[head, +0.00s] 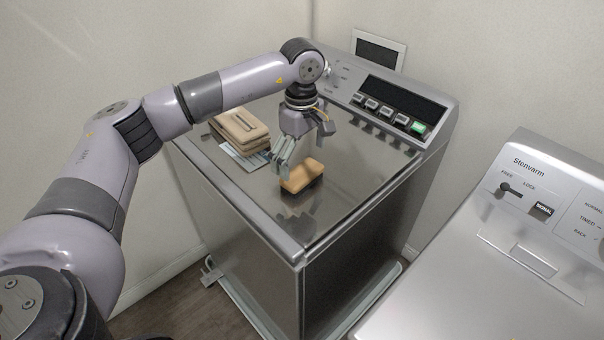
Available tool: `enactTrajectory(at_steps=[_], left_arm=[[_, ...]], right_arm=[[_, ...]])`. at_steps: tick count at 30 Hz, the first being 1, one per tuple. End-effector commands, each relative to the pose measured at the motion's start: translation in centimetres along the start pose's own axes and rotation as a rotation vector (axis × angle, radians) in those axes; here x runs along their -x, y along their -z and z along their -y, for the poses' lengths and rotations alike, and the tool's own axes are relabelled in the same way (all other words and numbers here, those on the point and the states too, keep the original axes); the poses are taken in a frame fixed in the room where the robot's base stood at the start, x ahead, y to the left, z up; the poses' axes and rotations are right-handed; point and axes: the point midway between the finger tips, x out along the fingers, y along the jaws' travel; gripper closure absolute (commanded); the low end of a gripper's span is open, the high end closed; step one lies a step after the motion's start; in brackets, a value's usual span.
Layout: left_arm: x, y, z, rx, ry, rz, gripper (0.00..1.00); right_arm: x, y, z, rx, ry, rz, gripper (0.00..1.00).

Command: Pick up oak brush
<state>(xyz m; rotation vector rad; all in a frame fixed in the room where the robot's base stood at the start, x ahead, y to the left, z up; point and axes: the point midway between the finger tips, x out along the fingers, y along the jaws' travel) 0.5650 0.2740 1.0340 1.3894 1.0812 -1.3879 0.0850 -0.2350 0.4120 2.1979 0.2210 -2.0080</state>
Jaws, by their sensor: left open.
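The oak brush (301,178), a small tan wooden block with a dark underside, lies on the washer's shiny lid (352,200). My left gripper (285,167) points down just above and beside the brush's left end. Its jaws are open, and I cannot tell whether a finger touches the brush. The brush's upper left part is close behind the fingers. My right gripper is out of view.
A stack of beige folded items (240,128) and a pale printed sheet (246,160) lie left of the gripper. The control panel (393,98) rises at the back. A second appliance (480,285) stands at right. The front of the lid is clear.

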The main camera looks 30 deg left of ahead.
Motion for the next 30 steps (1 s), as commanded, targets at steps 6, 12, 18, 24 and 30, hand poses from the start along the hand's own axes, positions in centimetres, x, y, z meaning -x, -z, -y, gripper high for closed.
enactTrajectory(at_steps=[6,12,18,24,30], left_arm=[[-3.2,0.0,-0.1,-0.001,0.006,0.000,0.00],[-4.6,0.0,-0.2,0.000,0.002,0.000,0.00],[-4.6,0.0,-0.2,0.000,0.001,0.000,0.02],[-4.6,0.0,-0.2,0.000,0.001,0.000,0.15],[-4.6,0.0,-0.2,0.000,0.001,0.000,0.29]], right_arm=[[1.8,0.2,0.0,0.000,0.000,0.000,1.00],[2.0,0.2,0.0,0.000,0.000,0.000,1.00],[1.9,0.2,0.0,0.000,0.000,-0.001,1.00],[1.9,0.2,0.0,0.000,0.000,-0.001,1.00],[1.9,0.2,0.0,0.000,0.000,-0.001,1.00]])
